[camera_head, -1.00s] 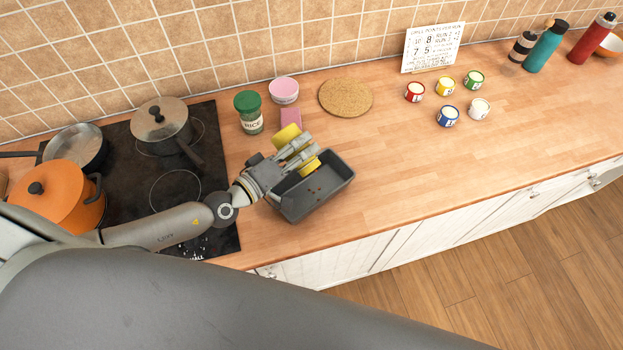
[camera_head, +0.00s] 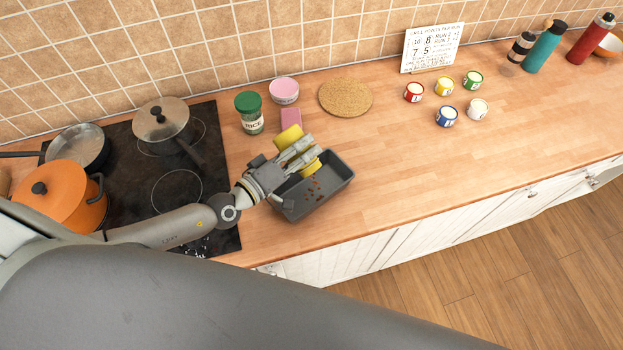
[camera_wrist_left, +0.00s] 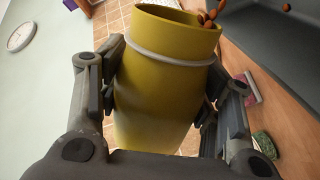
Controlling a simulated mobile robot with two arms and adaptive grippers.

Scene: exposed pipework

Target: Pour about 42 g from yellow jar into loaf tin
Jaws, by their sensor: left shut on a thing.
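My left gripper (camera_head: 296,150) is shut on the yellow jar (camera_head: 290,136) and holds it tilted above the loaf tin. In the left wrist view the yellow jar (camera_wrist_left: 165,85) sits between both fingers, and several brown pieces (camera_wrist_left: 210,17) spill from its open rim. The dark grey loaf tin (camera_head: 331,183) stands on the counter below, with a scatter of brown pieces on its floor. The tin also shows in the left wrist view (camera_wrist_left: 275,45) at the upper right. The gripper hides part of the jar and the tin's left side. My right gripper is not in view.
A stove with an orange pot (camera_head: 66,195) and a lidded pot (camera_head: 163,122) is at left. A green-lidded rice jar (camera_head: 250,113), a pink-lidded tub (camera_head: 284,91), a pink block (camera_head: 291,117) and a cork mat (camera_head: 345,98) stand behind the tin.

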